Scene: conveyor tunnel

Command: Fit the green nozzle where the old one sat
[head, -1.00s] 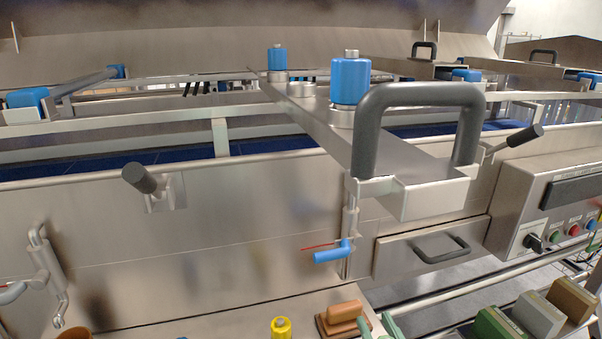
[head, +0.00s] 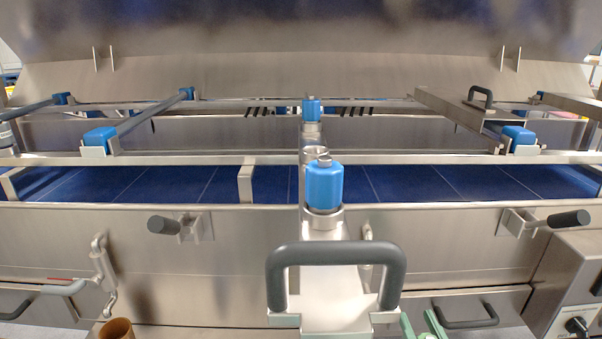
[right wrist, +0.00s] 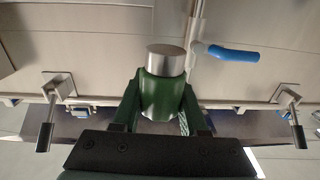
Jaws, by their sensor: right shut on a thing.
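My right gripper (right wrist: 160,110) is shut on the green nozzle (right wrist: 162,92), a green body with a bare metal top, held upright in the right wrist view. In the head view only the tips of the right gripper (head: 422,326) show at the bottom edge, right of the black handle; the nozzle is not visible there. The steel nozzle bar (head: 330,285) points straight towards me. It bears a near blue nozzle (head: 324,187) and a far blue nozzle (head: 311,110). An empty-looking ring seat (head: 316,151) lies between them, partly hidden. My left gripper is out of view.
The bar's black handle (head: 335,254) arches up in front. Frame rails (head: 420,159) cross over the blue belt (head: 420,184), and a hood (head: 300,40) hangs above. Black-gripped levers stick out at left (head: 164,225) and right (head: 568,219). A blue-handled valve (right wrist: 232,54) shows near the nozzle.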

